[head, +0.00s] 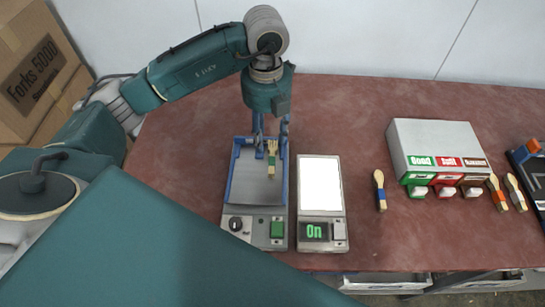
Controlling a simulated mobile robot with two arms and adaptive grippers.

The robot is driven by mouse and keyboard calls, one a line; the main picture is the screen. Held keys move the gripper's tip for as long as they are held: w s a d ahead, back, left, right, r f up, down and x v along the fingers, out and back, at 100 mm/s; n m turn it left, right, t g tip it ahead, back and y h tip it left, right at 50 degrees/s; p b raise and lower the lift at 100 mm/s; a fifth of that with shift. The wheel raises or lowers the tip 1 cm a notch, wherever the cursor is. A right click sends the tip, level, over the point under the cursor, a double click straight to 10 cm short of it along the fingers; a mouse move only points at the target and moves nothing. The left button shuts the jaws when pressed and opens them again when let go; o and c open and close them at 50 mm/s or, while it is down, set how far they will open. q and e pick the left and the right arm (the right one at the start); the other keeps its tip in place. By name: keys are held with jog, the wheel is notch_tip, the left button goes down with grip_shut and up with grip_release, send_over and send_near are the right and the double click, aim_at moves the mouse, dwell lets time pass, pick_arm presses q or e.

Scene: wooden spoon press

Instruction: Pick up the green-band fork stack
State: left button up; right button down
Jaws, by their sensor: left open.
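A wooden fork stack with a green band (271,158) stands out over the blue-edged grey tray (252,185) of a press-like machine, its tines toward the back. My left gripper (271,143) points down over the back part of this tray. Its two blue fingers are apart, one on each side of the fork's tine end. I cannot tell whether they touch the stack. My right gripper is not in view.
A blue-banded wooden spoon (380,190) lies alone. A grey box (432,140) with coloured labels stands farther right, near orange-banded (497,193) and grey-banded (515,192) utensils. Red table surface is clear between.

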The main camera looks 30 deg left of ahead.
aim_at(272, 158)
pick_arm(q)
notch_tip(272, 158, down, 3)
jog(key=shift+f, duration=0.15)
jog(key=f+p, duration=0.1)
jog(key=f, duration=0.2)
jog(key=f+p, duration=0.1)
jog(key=shift+s+d+f+p, duration=0.15)
jog(key=shift+d+f+p, duration=0.2)
jog(key=shift+f, duration=0.35)
jog(key=c, duration=1)
grip_shut()
